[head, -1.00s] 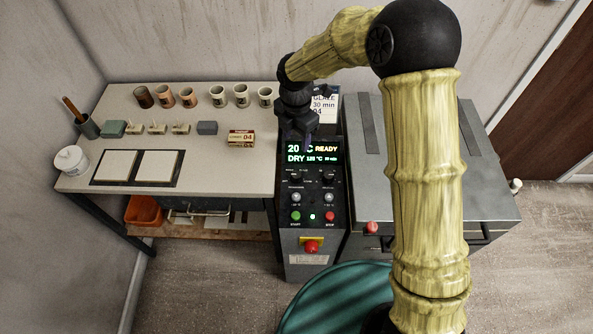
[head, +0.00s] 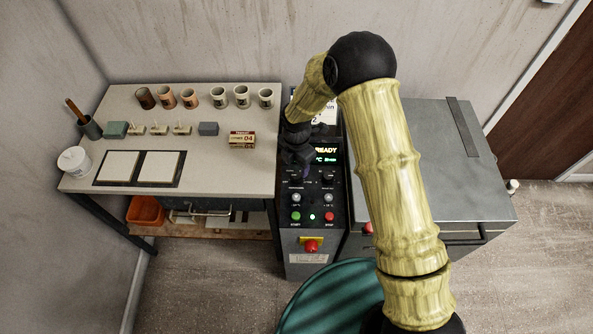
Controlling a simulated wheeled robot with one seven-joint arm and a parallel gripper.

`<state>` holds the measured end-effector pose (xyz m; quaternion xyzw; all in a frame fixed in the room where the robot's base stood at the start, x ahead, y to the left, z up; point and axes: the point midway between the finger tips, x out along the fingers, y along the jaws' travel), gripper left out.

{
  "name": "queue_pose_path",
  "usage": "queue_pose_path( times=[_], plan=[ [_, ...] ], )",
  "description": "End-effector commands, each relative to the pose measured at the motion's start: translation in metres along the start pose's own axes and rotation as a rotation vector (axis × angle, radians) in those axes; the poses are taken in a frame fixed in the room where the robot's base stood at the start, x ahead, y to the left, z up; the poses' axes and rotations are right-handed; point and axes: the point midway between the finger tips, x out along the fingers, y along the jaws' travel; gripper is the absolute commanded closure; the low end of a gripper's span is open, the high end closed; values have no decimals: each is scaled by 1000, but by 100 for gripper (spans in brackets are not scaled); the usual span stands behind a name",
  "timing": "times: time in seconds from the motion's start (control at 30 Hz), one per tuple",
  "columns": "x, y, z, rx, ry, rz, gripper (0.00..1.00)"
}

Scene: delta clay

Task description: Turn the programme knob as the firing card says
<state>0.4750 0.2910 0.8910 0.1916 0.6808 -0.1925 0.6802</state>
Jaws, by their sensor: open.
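The control panel (head: 318,212) stands between the bench and the kiln. Its programme knob (head: 296,177), the left of two dark knobs below the display, is mostly covered by my gripper (head: 302,168). My gripper is open and points down just over this knob; I cannot tell whether it touches it. The display (head: 327,154) is partly hidden behind my gripper; "READY" shows. The firing card (head: 326,116) stands behind the panel, largely hidden by my arm. The knob's pointer direction is not readable.
The right knob (head: 328,176) is close beside my gripper. Below are small switches, a green button (head: 296,216), a red button (head: 329,216) and a red emergency stop (head: 312,246). The bench (head: 225,170) at left holds cups, tiles and a cone box (head: 242,139). The grey kiln (head: 430,150) is at right.

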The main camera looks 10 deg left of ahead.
Motion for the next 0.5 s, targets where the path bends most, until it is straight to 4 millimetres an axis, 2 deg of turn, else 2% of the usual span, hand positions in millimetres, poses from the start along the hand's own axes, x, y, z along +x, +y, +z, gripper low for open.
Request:
queue_pose_path(
  times=[0.23, 0.5],
  plan=[
    [38, 0, 0, -1, 1, -1, 49],
    [51, 1, 0, -1, -1, 2, 49]
  ],
)
